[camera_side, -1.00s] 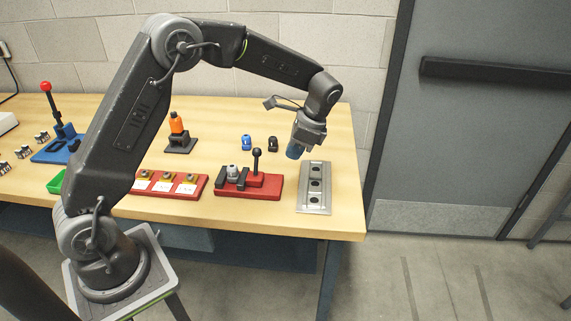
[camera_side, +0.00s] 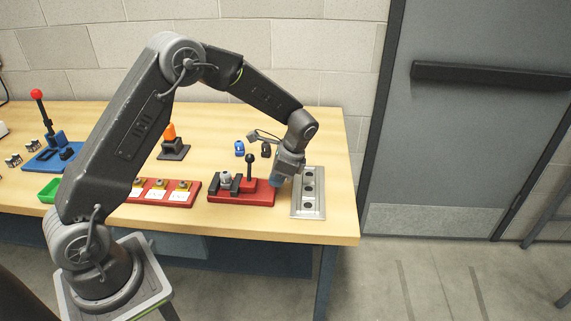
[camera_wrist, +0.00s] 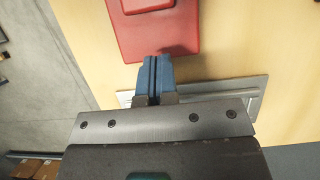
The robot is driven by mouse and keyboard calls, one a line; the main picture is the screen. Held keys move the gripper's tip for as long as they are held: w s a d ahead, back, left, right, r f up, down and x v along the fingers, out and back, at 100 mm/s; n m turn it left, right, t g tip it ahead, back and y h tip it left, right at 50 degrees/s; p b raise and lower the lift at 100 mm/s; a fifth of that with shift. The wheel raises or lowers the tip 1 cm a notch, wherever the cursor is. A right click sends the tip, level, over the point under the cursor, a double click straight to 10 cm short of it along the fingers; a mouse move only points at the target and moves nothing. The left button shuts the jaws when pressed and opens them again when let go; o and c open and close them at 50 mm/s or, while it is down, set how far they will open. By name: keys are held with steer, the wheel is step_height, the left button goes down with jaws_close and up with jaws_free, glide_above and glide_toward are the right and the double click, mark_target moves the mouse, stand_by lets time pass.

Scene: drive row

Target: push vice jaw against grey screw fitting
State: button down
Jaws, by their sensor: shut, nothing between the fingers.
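The vice stands on a red base (camera_side: 258,196) near the front of the bench, with a black lever ending in a round knob (camera_side: 249,159). The grey screw fitting (camera_side: 225,177) sits between the black jaw blocks, with the vice jaw (camera_side: 236,185) on its right; I cannot tell whether they touch. My gripper (camera_side: 275,184) has its blue fingers shut and empty, low at the right end of the red base. In the wrist view the shut fingers (camera_wrist: 153,75) are near the end of the red base (camera_wrist: 155,38); contact is unclear.
A silver plate with several dark holes (camera_side: 309,207) lies just right of my gripper. Small blue (camera_side: 239,148) and black (camera_side: 266,150) parts stand behind. The bench's front edge is close.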

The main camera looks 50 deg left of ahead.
mark_target(255, 181)
steer(key=shift+s+a+r, duration=0.2)
steer(key=shift+s+a, duration=0.95)
steer(key=shift+a, duration=0.05)
steer(key=shift+s+a, duration=0.6)
steer(key=shift+s, duration=0.05)
